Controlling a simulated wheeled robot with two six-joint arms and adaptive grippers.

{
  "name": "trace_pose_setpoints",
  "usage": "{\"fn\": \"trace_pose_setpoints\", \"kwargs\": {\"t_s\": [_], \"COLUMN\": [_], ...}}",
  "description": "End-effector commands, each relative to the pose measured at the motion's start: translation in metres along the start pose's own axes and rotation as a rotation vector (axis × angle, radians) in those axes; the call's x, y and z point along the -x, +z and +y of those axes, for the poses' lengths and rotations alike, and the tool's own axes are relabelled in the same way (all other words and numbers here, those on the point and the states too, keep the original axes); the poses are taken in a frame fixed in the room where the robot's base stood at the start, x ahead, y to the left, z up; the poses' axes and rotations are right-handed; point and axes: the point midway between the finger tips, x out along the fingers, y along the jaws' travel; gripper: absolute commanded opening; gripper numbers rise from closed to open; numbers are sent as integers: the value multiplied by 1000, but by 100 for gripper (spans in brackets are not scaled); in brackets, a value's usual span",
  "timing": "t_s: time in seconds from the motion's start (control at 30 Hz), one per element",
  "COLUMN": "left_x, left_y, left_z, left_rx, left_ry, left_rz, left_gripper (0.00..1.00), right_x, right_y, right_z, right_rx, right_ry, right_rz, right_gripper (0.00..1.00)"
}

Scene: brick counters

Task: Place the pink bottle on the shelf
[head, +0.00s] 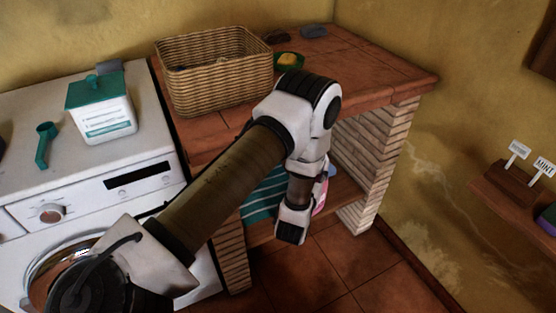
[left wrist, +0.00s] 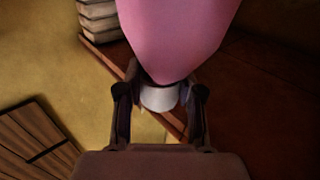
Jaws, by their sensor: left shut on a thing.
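The pink bottle (left wrist: 175,35) fills the top of the left wrist view, with its white cap (left wrist: 160,98) between my fingers. My left gripper (left wrist: 160,100) is shut on the bottle at the cap end. In the head view a small part of the pink bottle (head: 320,196) shows beside my wrist, in front of the opening under the brick counter; my arm hides the rest and the fingers. A wooden shelf board (head: 345,190) runs inside that opening. A small wall shelf (head: 500,186) with label cards is at the right. My right gripper is not in view.
A wicker basket (head: 215,78) and a green dish (head: 289,61) stand on the counter top (head: 370,70). A teal striped cloth (head: 262,198) is under the counter. A white washing machine (head: 160,160) with a teal-lidded box (head: 103,108) is at the left. The tiled floor (head: 350,265) is clear.

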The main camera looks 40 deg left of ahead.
Motion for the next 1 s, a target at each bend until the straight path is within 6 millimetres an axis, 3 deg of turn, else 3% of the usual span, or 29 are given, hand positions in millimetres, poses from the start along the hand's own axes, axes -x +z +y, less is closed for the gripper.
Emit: {"fn": "trace_pose_setpoints", "kwargs": {"t_s": [0.03,0.1,0.3,0.43,0.63,0.87,1.0], "left_x": [-1,-2,-4,-4,-16,-55,-87], "left_y": [39,65,118,131,133,137,141], "left_z": [-8,-20,-44,-52,-54,-56,-57], "left_rx": [0,0,-3,-4,-2,-3,-3], "left_ry": [-19,-45,-99,-116,-121,-121,-121], "left_rz": [3,3,4,4,6,8,9], "left_gripper": [0,0,0,0,0,0,0], "right_x": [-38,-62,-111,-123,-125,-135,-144], "right_y": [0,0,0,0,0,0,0], "right_z": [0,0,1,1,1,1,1], "right_rx": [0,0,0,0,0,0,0], "right_ry": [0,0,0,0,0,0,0], "right_rz": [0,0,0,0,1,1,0], "right_gripper": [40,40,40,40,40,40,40]}}
